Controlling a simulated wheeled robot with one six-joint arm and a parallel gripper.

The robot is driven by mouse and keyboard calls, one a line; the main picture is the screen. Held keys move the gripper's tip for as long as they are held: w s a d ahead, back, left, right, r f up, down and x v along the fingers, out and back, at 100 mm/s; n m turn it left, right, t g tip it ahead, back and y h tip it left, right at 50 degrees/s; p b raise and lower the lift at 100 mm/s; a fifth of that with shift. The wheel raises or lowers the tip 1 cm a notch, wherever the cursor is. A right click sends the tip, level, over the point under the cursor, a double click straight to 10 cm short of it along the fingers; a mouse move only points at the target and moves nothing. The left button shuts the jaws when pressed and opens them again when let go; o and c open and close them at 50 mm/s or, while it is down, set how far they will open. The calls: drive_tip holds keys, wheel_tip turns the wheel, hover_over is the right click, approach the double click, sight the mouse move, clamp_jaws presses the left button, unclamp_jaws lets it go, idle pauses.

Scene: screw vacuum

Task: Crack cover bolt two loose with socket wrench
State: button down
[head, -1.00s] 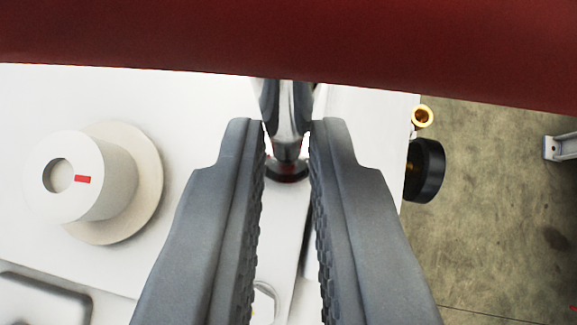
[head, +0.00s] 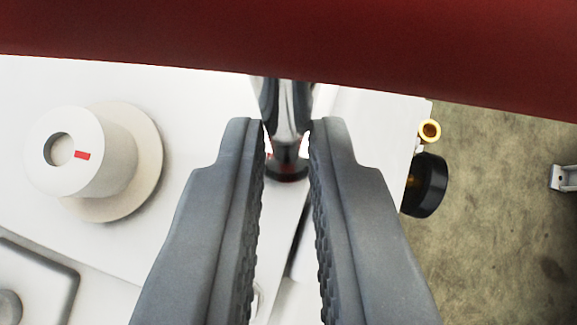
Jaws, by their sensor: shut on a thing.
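My gripper (head: 288,130) is in the middle of the head view, its two grey fingers shut on a shiny metal socket wrench (head: 288,104). The wrench's chrome shaft shows between the fingertips, above a white machine surface. A dark ring with a reddish tint (head: 287,170) shows just below the shaft's end, between the fingers. I cannot tell whether the socket sits on a bolt, and cover bolt two is not clearly visible.
A red bar (head: 290,45) spans the top of the view. A white round knob (head: 75,155) with a red mark stands at left. A black knob (head: 427,185) and a brass fitting (head: 429,130) stick out at the right edge. Concrete floor lies beyond.

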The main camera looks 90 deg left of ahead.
sight(303, 82)
drive_tip(key=shift+r, duration=0.1)
drive_tip(key=shift+r, duration=1.4)
drive_tip(key=shift+r, duration=0.15)
drive_tip(key=shift+a+r+m+t, duration=0.15)
drive_tip(key=shift+r+m+t, duration=0.35)
drive_tip(key=shift+m, duration=0.1)
drive_tip(key=shift+s+r+m+t+h, duration=0.25)
drive_tip(key=shift+r+m+t, duration=0.15)
drive_tip(key=shift+m+t, duration=0.4)
drive_tip(key=shift+s+r+m+t+h, duration=0.25)
drive_tip(key=shift+r+m+t, duration=0.3)
drive_tip(key=shift+m, duration=0.45)
drive_tip(key=shift+s+r+m+t+h, duration=0.2)
drive_tip(key=shift+r+m+t+h, duration=0.1)
drive_tip(key=shift+m+t, duration=0.55)
